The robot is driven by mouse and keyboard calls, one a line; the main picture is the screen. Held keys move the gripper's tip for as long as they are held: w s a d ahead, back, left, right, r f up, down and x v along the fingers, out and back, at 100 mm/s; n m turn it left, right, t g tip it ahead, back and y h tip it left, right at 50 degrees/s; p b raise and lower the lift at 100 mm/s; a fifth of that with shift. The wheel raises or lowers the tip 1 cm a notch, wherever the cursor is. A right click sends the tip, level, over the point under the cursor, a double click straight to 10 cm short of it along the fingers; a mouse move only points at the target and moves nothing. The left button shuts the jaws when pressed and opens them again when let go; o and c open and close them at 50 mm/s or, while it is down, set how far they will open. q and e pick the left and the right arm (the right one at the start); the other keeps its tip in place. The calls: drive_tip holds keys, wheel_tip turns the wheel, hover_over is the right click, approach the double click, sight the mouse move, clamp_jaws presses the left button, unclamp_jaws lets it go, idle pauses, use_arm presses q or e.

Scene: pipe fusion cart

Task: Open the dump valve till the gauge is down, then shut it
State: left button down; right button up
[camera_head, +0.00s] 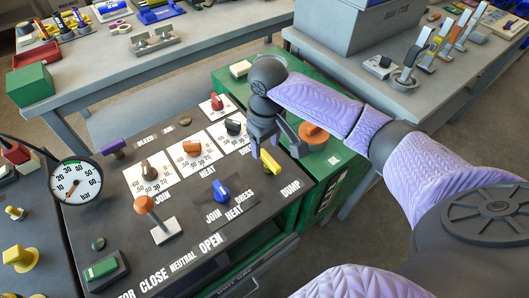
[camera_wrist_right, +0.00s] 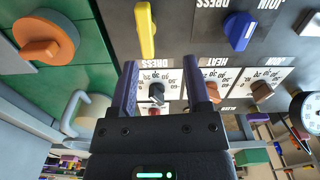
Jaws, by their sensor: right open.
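The dump valve's yellow handle (camera_head: 270,162) sits on the dark panel near the word DUMP. It shows in the right wrist view (camera_wrist_right: 145,32) just beyond my fingertips, upright in the picture. My right gripper (camera_head: 277,143) is open, with its fingers over the panel beside the handle. In the wrist view the open fingers (camera_wrist_right: 160,68) have nothing between them, and the handle lies past the left finger. The round gauge (camera_head: 76,182), marked bar, stands at the panel's left. Its needle appears to point down and left; the exact reading is too small to tell.
An orange knob (camera_head: 313,137) sits on the green cabinet just right of my gripper. A blue knob (camera_head: 220,191) and an orange-topped lever (camera_head: 143,204) are on the panel. Dials and knobs lie behind. Grey benches (camera_head: 190,42) carry tools and bins.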

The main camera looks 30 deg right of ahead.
sight(268, 158)
drive_tip(key=shift+m, duration=0.5)
drive_tip(key=f+b, duration=0.1)
drive_tip(key=w+d+f+b, duration=0.1)
drive_tip(key=f, duration=0.1)
drive_tip(key=f+b, duration=0.1)
drive_tip(key=shift+w+d+f, duration=0.15)
drive_tip(key=shift+w+d, duration=0.15)
drive_tip(key=shift+d, duration=0.1)
wheel_tip(268, 158, down, 3)
drive_tip(key=shift+f+b, duration=0.1)
drive_tip(key=shift+b, duration=0.6)
clamp_jaws()
use_arm(q)
drive_tip(key=f, duration=0.1)
drive_tip(key=a+f, duration=0.2)
drive_tip(key=f, duration=0.1)
drive_tip(key=shift+s+a, duration=0.1)
drive_tip(key=shift+a, duration=0.15)
use_arm(e)
drive_tip(key=shift+s, duration=0.1)
